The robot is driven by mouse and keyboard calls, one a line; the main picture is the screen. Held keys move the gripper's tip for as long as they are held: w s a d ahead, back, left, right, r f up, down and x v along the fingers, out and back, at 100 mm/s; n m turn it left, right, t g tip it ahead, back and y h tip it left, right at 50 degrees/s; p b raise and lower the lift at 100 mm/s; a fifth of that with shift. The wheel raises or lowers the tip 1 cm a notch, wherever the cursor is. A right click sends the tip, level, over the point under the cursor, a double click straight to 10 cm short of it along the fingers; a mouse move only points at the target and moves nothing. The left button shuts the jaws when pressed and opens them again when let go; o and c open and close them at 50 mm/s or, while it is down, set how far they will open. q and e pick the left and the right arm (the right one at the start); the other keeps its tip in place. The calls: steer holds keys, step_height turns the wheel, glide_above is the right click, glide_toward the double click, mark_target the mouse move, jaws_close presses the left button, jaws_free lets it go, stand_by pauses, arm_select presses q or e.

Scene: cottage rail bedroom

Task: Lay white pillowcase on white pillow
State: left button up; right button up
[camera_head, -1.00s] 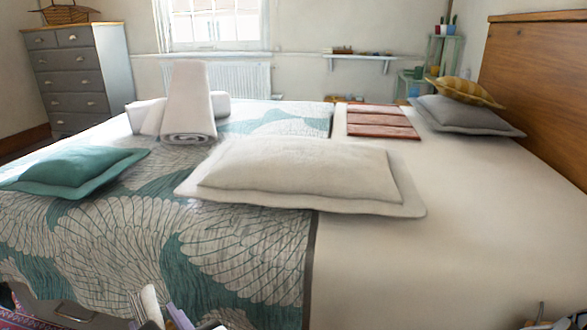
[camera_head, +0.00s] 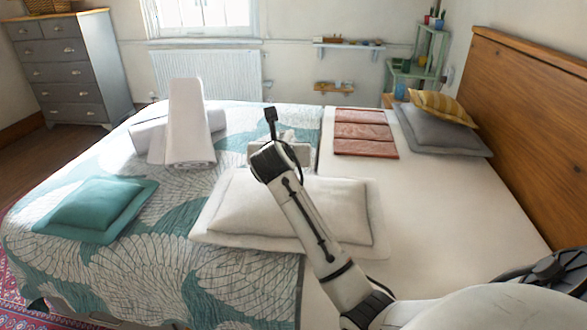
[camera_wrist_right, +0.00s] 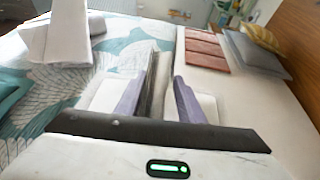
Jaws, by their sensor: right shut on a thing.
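The white pillow (camera_head: 345,200) lies flat near the middle of the bed, across the edge of the patterned quilt. My right arm reaches over it, and my right gripper (camera_head: 285,150) is above its far side. In the right wrist view the purple fingers of this gripper (camera_wrist_right: 159,85) are on either side of a thin, upright, pale cloth, seemingly the white pillowcase (camera_wrist_right: 155,74). Parts of the pillow (camera_wrist_right: 207,106) show beside the fingers. In the head view the arm hides the pillow's middle, and the held cloth cannot be made out clearly. My left gripper is out of view.
A teal cushion (camera_head: 97,205) lies at left. Folded reddish cloths (camera_head: 362,132) and grey and yellow cushions (camera_head: 440,125) lie towards the wooden headboard (camera_head: 530,130). The white sheet (camera_head: 450,210) at right is bare.

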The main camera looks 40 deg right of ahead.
steer(key=s+d+p, duration=0.1)
steer(key=d+p, duration=0.1)
steer(key=d, duration=0.3)
step_height(320, 180, down, 10)
steer(key=shift+s+a+r+m+g+h, duration=0.2)
steer(key=shift+m+g+h, duration=0.1)
steer(key=shift+m+h, duration=0.1)
steer(key=shift+f, duration=0.25)
steer(key=o, duration=1.1)
